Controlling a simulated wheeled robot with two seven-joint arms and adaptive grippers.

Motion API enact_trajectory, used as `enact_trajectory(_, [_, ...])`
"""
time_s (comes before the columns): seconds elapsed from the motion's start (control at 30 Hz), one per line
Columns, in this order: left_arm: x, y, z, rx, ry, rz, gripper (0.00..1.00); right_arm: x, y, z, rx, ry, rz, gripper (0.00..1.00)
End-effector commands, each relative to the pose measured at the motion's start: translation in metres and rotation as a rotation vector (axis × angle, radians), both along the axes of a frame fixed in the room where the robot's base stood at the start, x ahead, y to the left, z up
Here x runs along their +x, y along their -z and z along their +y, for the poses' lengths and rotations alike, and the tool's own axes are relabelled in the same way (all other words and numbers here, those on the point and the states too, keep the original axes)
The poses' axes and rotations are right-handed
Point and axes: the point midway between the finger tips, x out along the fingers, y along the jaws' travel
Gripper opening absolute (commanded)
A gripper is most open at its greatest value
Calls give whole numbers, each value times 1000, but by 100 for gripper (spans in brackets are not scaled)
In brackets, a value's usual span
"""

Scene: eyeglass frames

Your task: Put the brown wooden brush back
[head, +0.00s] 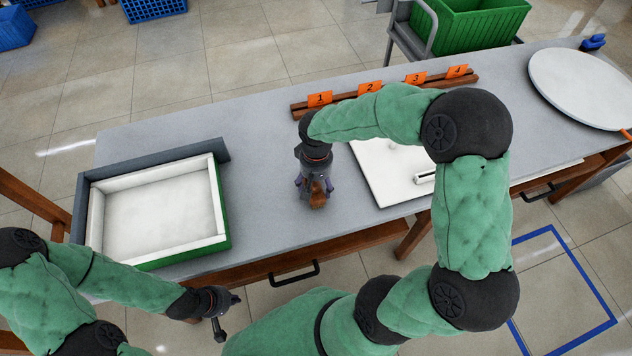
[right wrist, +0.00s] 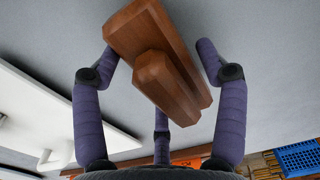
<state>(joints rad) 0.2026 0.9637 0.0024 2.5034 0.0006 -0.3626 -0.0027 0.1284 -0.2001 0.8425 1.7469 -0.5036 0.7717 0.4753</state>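The brown wooden brush (head: 318,198) is between the fingers of my right gripper (head: 314,192), over the grey table's front middle. In the right wrist view the brush (right wrist: 160,60) is tilted, with a finger on each side and the third finger partly behind its lower end. The left finger is close against it and a narrow gap shows at the right finger. I cannot tell whether the fingers grip it, or whether it touches the table. My left gripper (head: 226,312) is open and empty by the table's front edge, its fingers spread.
A wooden rack (head: 300,110) with orange number tags runs along the table's back. A white board (head: 385,178) with fittings lies right of my right gripper. A white-lined tray (head: 160,205) stands at the left. A round white disc (head: 580,88) is at the far right.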

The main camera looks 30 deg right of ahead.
Motion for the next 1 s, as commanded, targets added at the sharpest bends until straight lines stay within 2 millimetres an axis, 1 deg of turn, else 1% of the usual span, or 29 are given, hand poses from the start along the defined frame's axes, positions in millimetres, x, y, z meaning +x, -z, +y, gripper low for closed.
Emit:
enact_trajectory(0.33, [0,-1,0,0,0,0,0,0,-1,0,0,0,0,84])
enact_trajectory(0.47, [0,-5,0,0,0,0,0,1,-8,0,0,0,-2,84])
enact_trajectory(0.57, [0,-11,0,0,0,0,0,1,-23,0,0,0,-3,84])
enact_trajectory(0.9, [0,-36,0,0,0,0,0,1,-91,0,0,0,-3,84])
enact_trajectory(1.0, [0,-41,0,0,0,0,0,1,-105,-1,-1,0,-3,84])
